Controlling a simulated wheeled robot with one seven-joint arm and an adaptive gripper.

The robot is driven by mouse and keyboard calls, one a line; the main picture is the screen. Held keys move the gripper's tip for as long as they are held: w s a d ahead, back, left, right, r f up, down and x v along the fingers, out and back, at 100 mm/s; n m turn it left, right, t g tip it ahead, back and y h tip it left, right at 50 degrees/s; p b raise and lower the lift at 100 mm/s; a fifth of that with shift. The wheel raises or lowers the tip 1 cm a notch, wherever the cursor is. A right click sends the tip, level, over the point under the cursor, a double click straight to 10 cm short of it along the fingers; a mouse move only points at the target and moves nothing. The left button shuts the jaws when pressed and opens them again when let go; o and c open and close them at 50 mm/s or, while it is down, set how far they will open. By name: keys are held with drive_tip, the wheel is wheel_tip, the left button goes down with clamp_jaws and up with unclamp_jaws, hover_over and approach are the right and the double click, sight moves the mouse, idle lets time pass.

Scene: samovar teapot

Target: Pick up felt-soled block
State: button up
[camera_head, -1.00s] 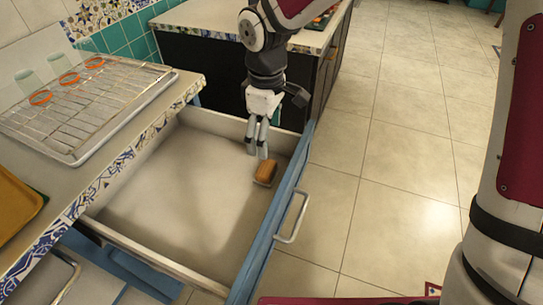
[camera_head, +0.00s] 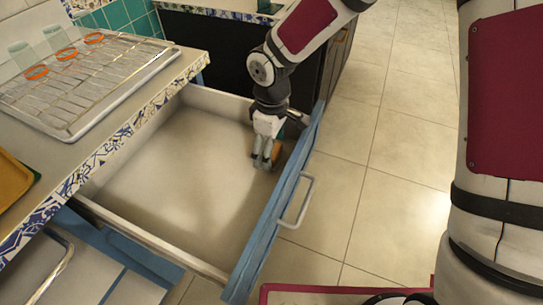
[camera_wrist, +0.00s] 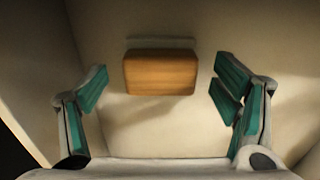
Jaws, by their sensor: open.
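The felt-soled block (camera_wrist: 160,74) is a small orange-brown wooden block with a pale strip along its far side. It lies in the open drawer, near the drawer's front panel. In the wrist view it sits centred between and slightly beyond the fingers, touching neither. My gripper (camera_wrist: 158,88) is open, with green-padded fingers on both sides of the block and a gap on each side. In the head view my gripper (camera_head: 265,160) is down inside the drawer and mostly hides the block.
The open drawer (camera_head: 170,195) has a blue front (camera_head: 270,225) with a metal handle (camera_head: 297,203). Its floor is otherwise empty. A counter on the left holds a wire rack tray (camera_head: 85,85), glasses with orange rings (camera_head: 60,50) and a yellow tray (camera_head: 12,178).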

drive_tip(key=shift+f, duration=0.6)
drive_tip(key=c, duration=1.3)
drive_tip(key=shift+r, duration=0.1)
wheel_tip(320, 180, up, 10)
drive_tip(key=p, duration=0.3)
drive_tip(key=o, duration=0.3)
drive_tip(key=shift+c, duration=1)
